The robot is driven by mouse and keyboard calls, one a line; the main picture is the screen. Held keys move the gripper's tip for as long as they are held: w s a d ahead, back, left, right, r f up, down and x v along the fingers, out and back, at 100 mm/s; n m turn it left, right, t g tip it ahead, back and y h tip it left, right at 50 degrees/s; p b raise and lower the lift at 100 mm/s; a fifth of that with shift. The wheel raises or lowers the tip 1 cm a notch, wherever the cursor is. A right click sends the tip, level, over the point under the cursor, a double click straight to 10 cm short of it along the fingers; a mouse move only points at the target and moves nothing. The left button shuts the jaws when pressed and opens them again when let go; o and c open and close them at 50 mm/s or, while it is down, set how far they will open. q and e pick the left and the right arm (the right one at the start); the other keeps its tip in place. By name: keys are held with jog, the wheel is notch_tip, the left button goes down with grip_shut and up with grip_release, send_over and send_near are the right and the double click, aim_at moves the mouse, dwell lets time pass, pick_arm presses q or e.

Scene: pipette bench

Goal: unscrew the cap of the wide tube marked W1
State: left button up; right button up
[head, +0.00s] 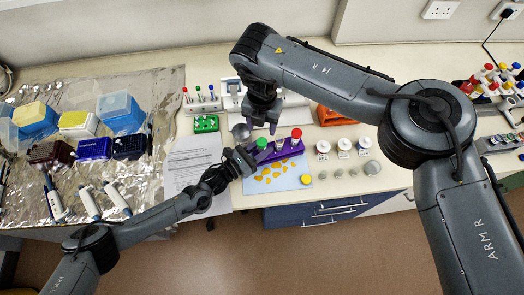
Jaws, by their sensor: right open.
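A purple rack (276,153) stands on the bench in the middle of the head view and holds wide tubes. One tube has a green cap (262,143) and one has a red cap (296,133). Another tube stands between them, its top partly behind my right gripper. No W1 mark is readable on any tube. My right gripper (261,127) points down just above and behind the rack, open, its fingers apart. My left gripper (245,160) is beside the left end of the rack, close to the green-capped tube; its fingertips are too small to read.
A light blue mat with yellow pieces (284,178) lies in front of the rack. White lidded jars (323,147) stand to the right, near an orange rack (335,115). A green rack (206,124) and a printed sheet (190,160) are to the left. Pipettes and tip boxes fill the foil-covered left side.

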pick_arm(q)
grip_shut()
